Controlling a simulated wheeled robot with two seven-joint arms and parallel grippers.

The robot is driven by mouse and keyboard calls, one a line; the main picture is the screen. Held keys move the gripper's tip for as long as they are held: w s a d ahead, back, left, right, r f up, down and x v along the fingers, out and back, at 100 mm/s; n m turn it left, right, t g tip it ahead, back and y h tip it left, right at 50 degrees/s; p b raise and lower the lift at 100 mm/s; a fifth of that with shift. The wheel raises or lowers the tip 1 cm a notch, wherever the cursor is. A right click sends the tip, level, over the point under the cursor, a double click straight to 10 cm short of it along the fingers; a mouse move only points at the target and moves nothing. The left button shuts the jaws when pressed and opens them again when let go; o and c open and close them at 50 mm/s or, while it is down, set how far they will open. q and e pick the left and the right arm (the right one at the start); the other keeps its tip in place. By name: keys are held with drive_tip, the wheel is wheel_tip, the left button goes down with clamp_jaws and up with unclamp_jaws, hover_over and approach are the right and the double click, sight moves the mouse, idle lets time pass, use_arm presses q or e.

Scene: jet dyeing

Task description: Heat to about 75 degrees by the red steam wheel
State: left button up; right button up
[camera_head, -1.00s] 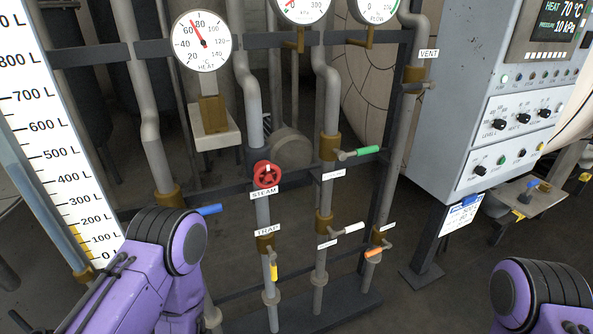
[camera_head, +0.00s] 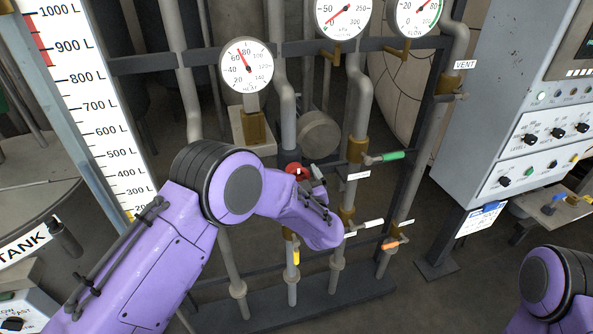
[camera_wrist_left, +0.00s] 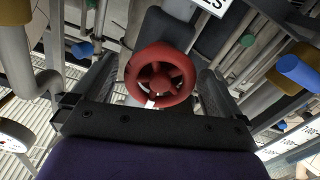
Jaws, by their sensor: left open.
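The red steam wheel (camera_head: 297,170) sits on the steam pipe and is partly hidden by my left arm in the head view. In the left wrist view the red wheel (camera_wrist_left: 160,77) lies between the two fingers of my left gripper (camera_wrist_left: 156,82). The fingers are open, one on each side of the rim; I cannot tell whether they touch it. In the head view the left gripper (camera_head: 312,176) is at the wheel. The heat gauge (camera_head: 246,65) has its red needle between 60 and 80. My right gripper is out of view.
Green (camera_head: 393,156), white (camera_head: 373,223) and orange (camera_head: 390,245) valve handles are on the pipes to the right. A yellow handle (camera_head: 296,256) is below the wheel. The control cabinet (camera_head: 500,110) stands at the right, its display mostly cut off.

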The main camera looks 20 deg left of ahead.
use_arm(q)
drive_tip(key=shift+x, duration=0.85)
drive_tip(key=shift+c, duration=0.3)
drive_tip(key=c, duration=0.9)
